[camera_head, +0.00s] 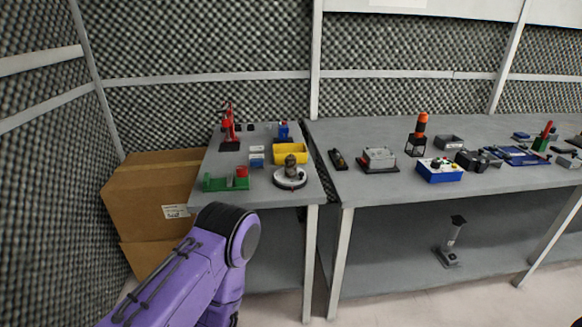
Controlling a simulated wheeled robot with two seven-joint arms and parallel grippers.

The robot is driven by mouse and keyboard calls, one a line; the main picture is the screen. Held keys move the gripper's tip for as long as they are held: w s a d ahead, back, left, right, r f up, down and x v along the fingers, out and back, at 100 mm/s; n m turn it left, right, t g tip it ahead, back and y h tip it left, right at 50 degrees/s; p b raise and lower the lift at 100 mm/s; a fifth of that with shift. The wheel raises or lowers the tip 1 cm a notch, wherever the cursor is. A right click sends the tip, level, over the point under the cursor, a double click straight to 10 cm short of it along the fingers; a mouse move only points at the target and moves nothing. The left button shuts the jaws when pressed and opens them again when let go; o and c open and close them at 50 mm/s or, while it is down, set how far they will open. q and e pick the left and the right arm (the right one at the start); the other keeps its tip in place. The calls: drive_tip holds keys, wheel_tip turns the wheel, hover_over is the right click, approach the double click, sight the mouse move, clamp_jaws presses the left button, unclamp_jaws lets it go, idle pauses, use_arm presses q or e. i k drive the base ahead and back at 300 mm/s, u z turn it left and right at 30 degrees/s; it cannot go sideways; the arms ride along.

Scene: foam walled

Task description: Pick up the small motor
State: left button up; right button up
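I cannot tell for certain which item is the small motor; the items are small in the head view. On the left table, a dark, rounded, motor-like piece (291,161) stands on a round white base near the front right corner. A small blue device (283,131) stands at the back of the same table. My purple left arm comes in from the lower left, with its black joint in front of the left table's front edge. My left gripper is not visible. My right gripper is not visible either.
The left table (225,165) also holds a yellow bin (290,152), a red stand (229,130) and a green-and-red device (228,181). Cardboard boxes (150,195) stand to its left. The right table (365,188) holds a grey box (380,157), a blue box (440,172) and several tools.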

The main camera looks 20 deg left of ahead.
sight(290, 161)
drive_tip(key=z, duration=0.15)
drive_tip(key=k, duration=0.4)
drive_tip(key=u, duration=1.1)
drive_tip(key=i, duration=1.6)
drive_tip(key=z, duration=1.05)
